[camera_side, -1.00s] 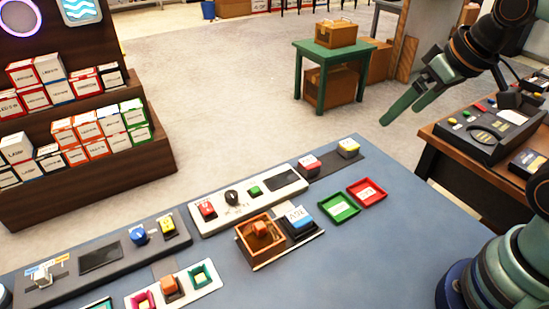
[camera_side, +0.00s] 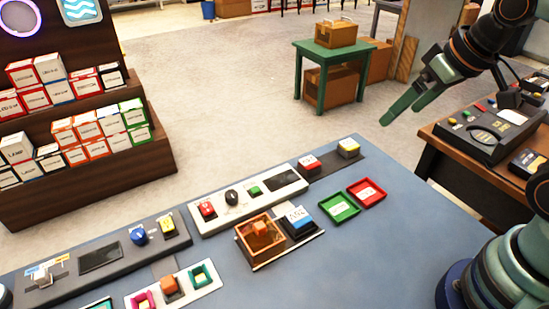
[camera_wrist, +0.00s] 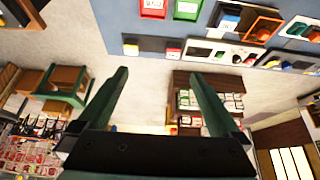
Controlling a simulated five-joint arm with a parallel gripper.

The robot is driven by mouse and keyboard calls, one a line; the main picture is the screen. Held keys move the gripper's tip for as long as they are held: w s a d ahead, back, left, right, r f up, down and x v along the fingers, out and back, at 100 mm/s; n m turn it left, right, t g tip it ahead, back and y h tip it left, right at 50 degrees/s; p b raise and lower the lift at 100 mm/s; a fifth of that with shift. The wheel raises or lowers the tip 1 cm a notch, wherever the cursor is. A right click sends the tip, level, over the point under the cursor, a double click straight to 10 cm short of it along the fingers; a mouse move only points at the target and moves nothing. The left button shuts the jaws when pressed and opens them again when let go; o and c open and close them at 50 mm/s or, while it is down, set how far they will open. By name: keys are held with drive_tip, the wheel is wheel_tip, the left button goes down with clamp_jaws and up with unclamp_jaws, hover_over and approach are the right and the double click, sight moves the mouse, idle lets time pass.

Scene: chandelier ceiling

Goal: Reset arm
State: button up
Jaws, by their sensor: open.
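My gripper (camera_side: 412,103) hangs in the air at the upper right of the side view, above and beyond the right end of the blue-grey table (camera_side: 400,250). Its two green fingers are apart and nothing is between them. In the wrist view my gripper (camera_wrist: 160,95) also shows open and empty, with the floor and a shelf in the background between and behind the fingers. The fingers touch nothing in either view.
The table holds an orange open box (camera_side: 262,238), a blue-topped block (camera_side: 298,216), a green tray (camera_side: 339,207), a red tray (camera_side: 367,193) and a control panel (camera_side: 250,200). A brown desk (camera_side: 470,160) stands at right. The table's right front is bare.

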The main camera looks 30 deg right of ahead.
idle(0.5)
drive_tip(key=c, duration=0.5)
drive_tip(key=shift+w+a+r, duration=0.15)
drive_tip(key=shift+w, duration=0.1)
drive_tip(key=n+g, duration=0.6)
drive_tip(key=n, duration=0.7)
hover_over(233, 194)
wheel_tip(233, 194, down, 10)
drive_tip(key=shift+n, duration=0.3)
wheel_tip(233, 194, down, 12)
drive_tip(key=shift+r, duration=0.1)
drive_tip(key=shift+c, duration=0.5)
